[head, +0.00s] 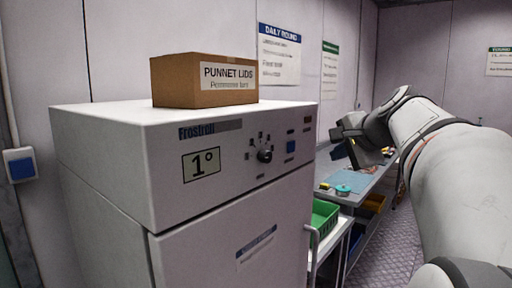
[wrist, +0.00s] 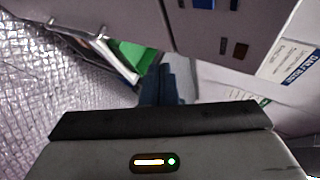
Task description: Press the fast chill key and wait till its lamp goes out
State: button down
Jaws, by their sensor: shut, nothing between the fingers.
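The white fridge (head: 120,160) has a control panel with a "1°" display (head: 201,163), a black dial (head: 265,156) and a blue square key (head: 291,147). The key's label is too small to read. Two small dark windows (head: 306,119) sit above the key; neither looks clearly lit. In the wrist view the blue key (wrist: 203,3) is cut by the top edge, with the dark windows (wrist: 241,50) nearby. My gripper (head: 337,134) is shut and empty, right of the panel and apart from the key. Its fingers (wrist: 162,82) also show in the wrist view.
A cardboard box of punnet lids (head: 205,80) stands on the fridge. A green crate (head: 323,217) is on a trolley right of the fridge. A workbench (head: 360,195) with a blue mat and small items lies behind. Posters hang on the wall. The floor at right is clear.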

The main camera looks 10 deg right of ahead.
jog(key=shift+w, duration=0.1)
jog(key=p, duration=0.3)
send_near(294, 151)
notch_tip(294, 151, down, 3)
jog(key=w+d, duration=0.2)
jog(key=w, duration=0.1)
jog(key=shift+w+a+f, duration=0.15)
jog(key=shift+w+a, duration=0.5)
jog(key=shift+a, duration=0.05)
dwell(1.1)
jog(key=shift+w+a, duration=0.25)
jog(key=shift+w+a+p, duration=0.25)
jog(key=shift+w+p, duration=0.1)
jog(key=shift+p, duration=0.1)
dwell(0.6)
dwell(0.4)
jog(key=shift+s+d+b, duration=0.4)
jog(key=shift+s+d, duration=0.1)
jog(key=shift+s, duration=0.2)
